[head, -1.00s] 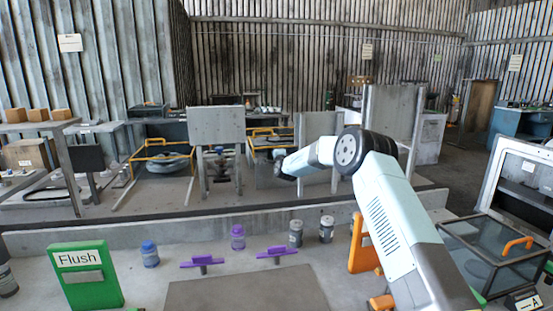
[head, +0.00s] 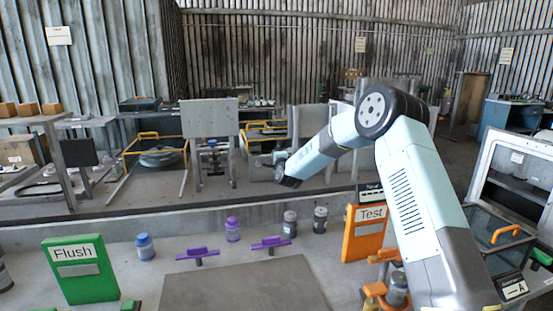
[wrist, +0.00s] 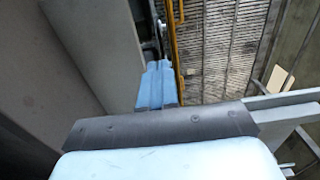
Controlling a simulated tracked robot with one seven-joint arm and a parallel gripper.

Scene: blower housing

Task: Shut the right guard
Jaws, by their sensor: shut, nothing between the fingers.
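Two grey upright panels stand beyond the low wall in the head view, a left one (head: 209,118) and a right one (head: 306,118), partly behind my arm. Yellow rails show beside them, at the left (head: 148,136) and between the panels (head: 262,125). I cannot tell for sure which part is the right guard. My gripper is small and unclear in the head view, near the right panel. In the wrist view my gripper (wrist: 157,85) has its blue fingers together, empty. A large grey panel (wrist: 95,45) is close on its left; a yellow bar (wrist: 173,40) lies beyond the fingertips.
A low concrete wall (head: 120,218) runs between the front bench and the machines. On the bench stand a green Flush plate (head: 80,270), an orange Test plate (head: 364,238), purple handles (head: 198,252) and several jars. A glass-lidded box (head: 500,233) is at the right.

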